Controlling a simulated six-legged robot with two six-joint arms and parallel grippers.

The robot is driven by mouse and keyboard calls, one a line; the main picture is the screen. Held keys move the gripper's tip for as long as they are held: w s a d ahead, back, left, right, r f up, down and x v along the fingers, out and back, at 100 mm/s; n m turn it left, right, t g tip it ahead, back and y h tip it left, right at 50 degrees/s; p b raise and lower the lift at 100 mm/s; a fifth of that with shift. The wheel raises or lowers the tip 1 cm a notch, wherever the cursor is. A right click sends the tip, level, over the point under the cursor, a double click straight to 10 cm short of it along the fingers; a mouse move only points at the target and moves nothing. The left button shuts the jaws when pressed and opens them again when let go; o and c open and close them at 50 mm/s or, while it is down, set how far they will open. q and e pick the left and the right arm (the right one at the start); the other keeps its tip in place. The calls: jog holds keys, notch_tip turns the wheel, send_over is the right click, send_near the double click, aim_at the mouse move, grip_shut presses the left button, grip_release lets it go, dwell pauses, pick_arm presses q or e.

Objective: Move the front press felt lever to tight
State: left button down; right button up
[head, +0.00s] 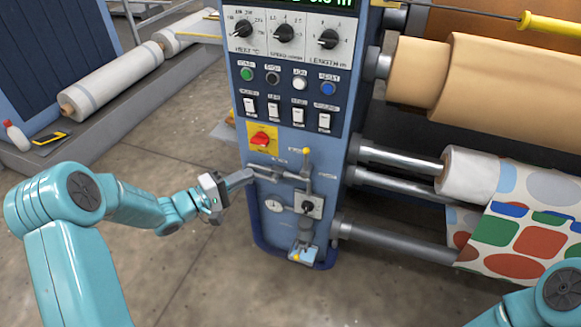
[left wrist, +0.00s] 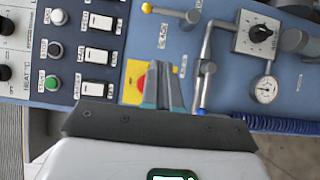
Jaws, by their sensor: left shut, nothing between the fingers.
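A lever with a yellow knob (head: 306,151) stands upright on the lower part of the blue control cabinet, above the valve fittings. In the left wrist view the same yellow-knobbed lever (left wrist: 170,11) lies along the top edge, pointing left. Small labels are beside it, too small to read surely. My left gripper (head: 249,174) is shut and empty in front of the cabinet's left side, left of the lever and apart from it. In the left wrist view its closed fingers (left wrist: 158,78) cover part of the red-and-yellow switch. My right gripper is out of view; only its arm shows.
The red rotary switch (head: 262,139) sits just above my left gripper. A grey pipe with a dial gauge (left wrist: 264,90) and a black knob (left wrist: 261,34) is close by. Rollers with patterned cloth (head: 515,235) stand at right.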

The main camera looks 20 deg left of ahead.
aim_at(307, 161)
pick_arm(q)
jog(key=s+d+b+x, duration=0.1)
jog(key=b+x, duration=0.3)
jog(key=x, duration=0.9)
jog(key=shift+s+d, duration=0.35)
jog(key=shift+d, duration=0.25)
jog(key=shift+r, duration=0.1)
jog(key=shift+d+r+m+p, duration=0.1)
jog(key=shift+d+m+p, duration=0.05)
jog(key=shift+m+p, duration=0.2)
